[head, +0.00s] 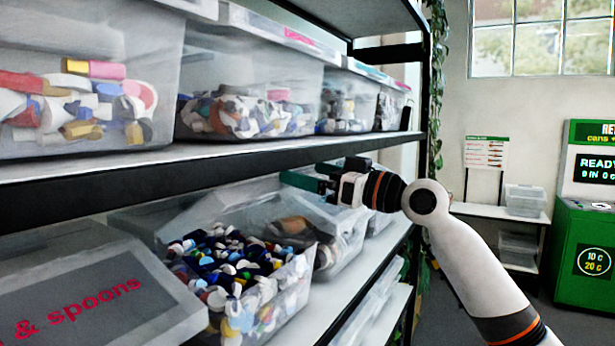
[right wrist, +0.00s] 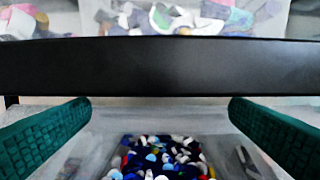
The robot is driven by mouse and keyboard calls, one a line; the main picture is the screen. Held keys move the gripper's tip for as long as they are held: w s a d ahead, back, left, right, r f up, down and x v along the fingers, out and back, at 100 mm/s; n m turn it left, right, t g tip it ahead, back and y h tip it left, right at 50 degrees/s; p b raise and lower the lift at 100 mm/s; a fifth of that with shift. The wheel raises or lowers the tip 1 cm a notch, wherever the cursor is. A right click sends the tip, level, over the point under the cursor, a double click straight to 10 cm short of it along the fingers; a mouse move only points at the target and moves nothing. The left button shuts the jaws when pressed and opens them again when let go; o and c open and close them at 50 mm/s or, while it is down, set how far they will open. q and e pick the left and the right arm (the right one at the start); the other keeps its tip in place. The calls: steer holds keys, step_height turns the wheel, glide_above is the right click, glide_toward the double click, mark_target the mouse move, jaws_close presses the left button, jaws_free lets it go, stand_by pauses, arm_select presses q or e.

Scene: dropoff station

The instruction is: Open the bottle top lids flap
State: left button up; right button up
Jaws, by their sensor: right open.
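A clear plastic bin (head: 287,287) full of colourful bottle tops (head: 225,262) stands on the lower shelf. The tops also show in the right wrist view (right wrist: 165,156), low and between my fingers. A translucent panel rises behind the tops; I cannot tell whether it is this bin's flap or how far it is open. My right gripper (head: 312,178) is open and empty, with green fingers, just under the upper shelf's edge and above and to the right of the bin. In the right wrist view its fingers (right wrist: 160,108) are spread wide. My left gripper is out of view.
The black upper shelf edge (right wrist: 160,65) crosses the right wrist view just ahead. Clear bins of mixed caps (head: 245,75) stand on that shelf. A grey lid marked "& spoons" (head: 90,290) lies left of the bin. The aisle at right is free; a green machine (head: 588,235) stands there.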

steer(key=b+v, duration=0.4)
steer(key=v, duration=0.6)
steer(key=shift+s+d, duration=0.2)
steer(key=shift+d, duration=0.1)
